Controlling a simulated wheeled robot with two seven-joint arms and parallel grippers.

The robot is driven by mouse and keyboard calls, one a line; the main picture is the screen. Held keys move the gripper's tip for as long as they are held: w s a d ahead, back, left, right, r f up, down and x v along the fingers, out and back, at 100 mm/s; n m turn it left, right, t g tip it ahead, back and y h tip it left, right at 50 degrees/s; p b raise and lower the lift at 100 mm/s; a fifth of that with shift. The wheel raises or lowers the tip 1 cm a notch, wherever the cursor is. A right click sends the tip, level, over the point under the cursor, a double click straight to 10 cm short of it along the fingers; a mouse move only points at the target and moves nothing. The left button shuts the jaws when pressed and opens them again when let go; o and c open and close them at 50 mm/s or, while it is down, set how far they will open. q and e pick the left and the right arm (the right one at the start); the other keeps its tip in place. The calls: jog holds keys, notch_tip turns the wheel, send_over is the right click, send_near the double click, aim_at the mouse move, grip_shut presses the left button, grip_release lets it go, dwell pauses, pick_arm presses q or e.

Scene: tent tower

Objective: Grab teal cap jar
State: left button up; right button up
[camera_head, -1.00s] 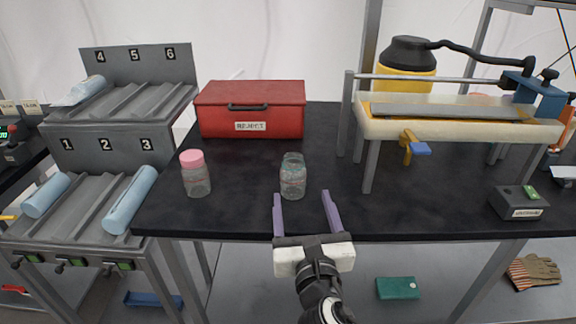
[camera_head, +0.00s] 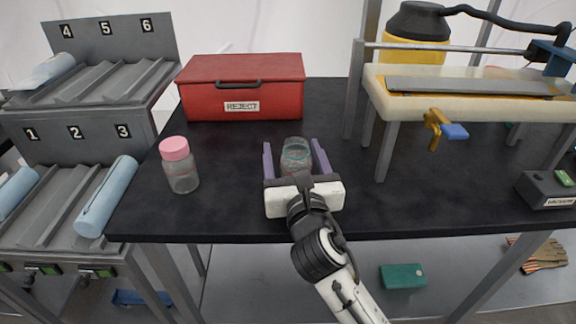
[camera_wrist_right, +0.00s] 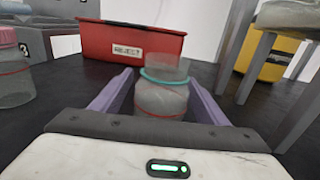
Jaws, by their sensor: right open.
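The teal-ringed clear jar (camera_head: 296,154) stands upright on the black table, and its teal band shows near its top in the right wrist view (camera_wrist_right: 161,98). My right gripper (camera_head: 294,157) is open, with one purple finger on each side of this jar. In the wrist view a gap shows on both sides of the jar, wider on the left; whether either finger touches it I cannot tell. The jar's lower part is partly hidden behind the gripper body. A pink-capped clear jar (camera_head: 179,166) stands to the left, apart from the gripper. My left gripper is not in view.
A red REJECT box (camera_head: 243,88) stands behind the jars. A sealing bench on legs (camera_head: 470,90) and a grey control box (camera_head: 548,190) are at the right. Sloped racks (camera_head: 65,190) with blue rolls stand left. The black table (camera_head: 240,215) is clear between the jars.

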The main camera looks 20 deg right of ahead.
jog(key=shift+w+r, duration=0.1)
jog(key=shift+w, duration=0.05)
jog(key=c, duration=1.2)
